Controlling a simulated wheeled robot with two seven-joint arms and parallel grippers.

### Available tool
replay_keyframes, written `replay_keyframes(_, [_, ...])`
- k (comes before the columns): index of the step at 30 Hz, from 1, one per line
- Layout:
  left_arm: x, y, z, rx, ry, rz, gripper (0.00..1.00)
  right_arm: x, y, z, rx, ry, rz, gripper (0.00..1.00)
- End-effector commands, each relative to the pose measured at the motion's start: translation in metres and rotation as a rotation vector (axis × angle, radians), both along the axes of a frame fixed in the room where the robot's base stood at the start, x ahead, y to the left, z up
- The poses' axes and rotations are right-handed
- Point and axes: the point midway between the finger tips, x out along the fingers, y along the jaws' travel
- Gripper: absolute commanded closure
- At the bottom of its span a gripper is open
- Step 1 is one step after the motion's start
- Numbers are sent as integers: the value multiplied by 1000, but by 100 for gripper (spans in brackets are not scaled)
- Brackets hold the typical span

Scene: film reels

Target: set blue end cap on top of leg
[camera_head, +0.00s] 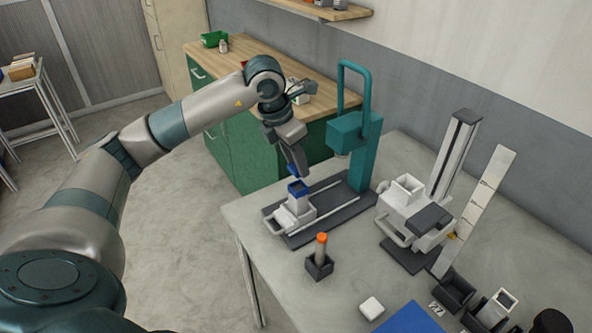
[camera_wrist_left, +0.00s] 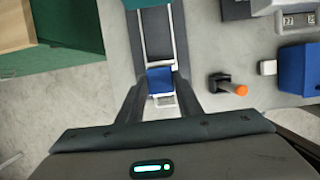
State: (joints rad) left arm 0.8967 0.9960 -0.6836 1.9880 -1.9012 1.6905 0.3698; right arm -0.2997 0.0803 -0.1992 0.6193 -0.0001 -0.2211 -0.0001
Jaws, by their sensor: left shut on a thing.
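My left gripper (camera_head: 298,172) points down over the press on the table and is shut on the blue end cap (camera_head: 292,170), which shows as a small blue patch at the fingertips. Just below, a blue part (camera_head: 298,187) tops the white block-like piece (camera_head: 293,214) on the press bed; I cannot tell whether cap and blue part touch. In the left wrist view a blue square (camera_wrist_left: 159,80) shows between the fingers (camera_wrist_left: 158,88). A white square leg (camera_head: 503,303) leans in a black holder at lower right. My right gripper is not in view.
A teal press (camera_head: 360,150) with a tall handle stands behind the gripper. A grey-white machine (camera_head: 410,210) stands to its right. An orange-tipped tool (camera_head: 321,244) stands in a black holder in front.

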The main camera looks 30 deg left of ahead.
Motion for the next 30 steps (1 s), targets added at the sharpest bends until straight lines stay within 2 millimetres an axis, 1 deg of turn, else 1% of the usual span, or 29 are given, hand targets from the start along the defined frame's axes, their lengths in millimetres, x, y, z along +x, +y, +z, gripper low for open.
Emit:
replay_keyframes(10, [0, 0, -2, 0, 1, 1, 89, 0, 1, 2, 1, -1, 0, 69])
replay_keyframes(14, [-1, 0, -12, 0, 3, 2, 89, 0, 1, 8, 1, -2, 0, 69])
replay_keyframes(18, [-1, 0, -28, 0, 4, 2, 89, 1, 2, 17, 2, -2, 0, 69])
replay_keyframes(21, [-1, 0, -37, 0, 2, 1, 89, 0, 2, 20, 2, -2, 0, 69])
replay_keyframes(24, [-1, 0, -40, 1, 0, 0, 89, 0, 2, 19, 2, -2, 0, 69])
replay_keyframes(30, [0, 0, -40, 1, 0, 0, 89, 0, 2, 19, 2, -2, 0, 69])
